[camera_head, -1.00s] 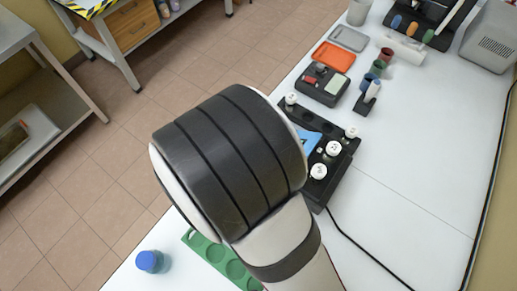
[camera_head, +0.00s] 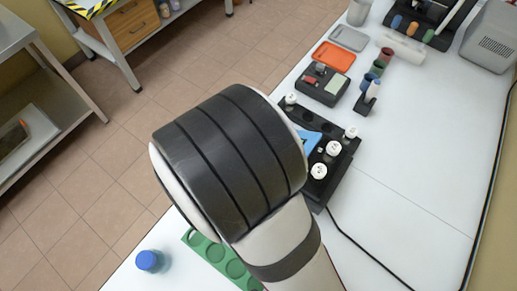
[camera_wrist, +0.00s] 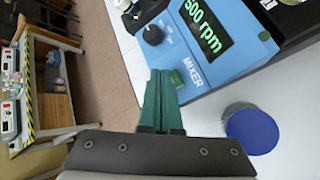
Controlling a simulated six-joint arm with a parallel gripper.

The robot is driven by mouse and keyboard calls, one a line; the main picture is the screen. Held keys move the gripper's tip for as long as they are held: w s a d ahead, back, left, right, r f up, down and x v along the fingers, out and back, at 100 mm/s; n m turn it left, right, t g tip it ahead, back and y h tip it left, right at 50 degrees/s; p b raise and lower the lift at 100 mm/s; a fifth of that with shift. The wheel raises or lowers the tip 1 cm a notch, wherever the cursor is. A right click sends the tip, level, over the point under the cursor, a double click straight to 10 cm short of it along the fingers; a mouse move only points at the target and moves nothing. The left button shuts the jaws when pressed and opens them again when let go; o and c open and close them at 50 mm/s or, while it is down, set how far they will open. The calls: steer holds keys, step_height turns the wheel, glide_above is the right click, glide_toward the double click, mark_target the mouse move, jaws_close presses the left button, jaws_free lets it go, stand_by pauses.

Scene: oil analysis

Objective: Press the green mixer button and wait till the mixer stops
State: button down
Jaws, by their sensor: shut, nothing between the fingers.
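The blue mixer (camera_wrist: 212,72) fills the upper middle of the wrist view, with a lit display (camera_wrist: 205,27) reading "500 rpm" and a black knob (camera_wrist: 153,35). A small green button (camera_wrist: 177,79) sits beside the MIXER lettering. My gripper (camera_wrist: 161,74) is shut and empty, its green fingertips right beside the button; I cannot tell whether they touch it. In the head view, only a small blue part of the mixer (camera_head: 310,142) shows past my arm, which hides my gripper.
A blue-capped container (camera_wrist: 252,130) stands right of my fingers in the wrist view. In the head view, a black holder (camera_head: 334,180) with white-capped items lies beyond my arm, and a green rack (camera_head: 208,243) lies below it. The white table (camera_head: 420,170) is clear at right.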

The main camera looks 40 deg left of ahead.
steer(key=shift+f, duration=0.1)
steer(key=shift+f, duration=0.35)
steer(key=shift+f, duration=0.45)
stand_by(0.6)
steer(key=shift+r, duration=0.9)
steer(key=shift+r, duration=0.1)
steer(key=shift+r, duration=2.4)
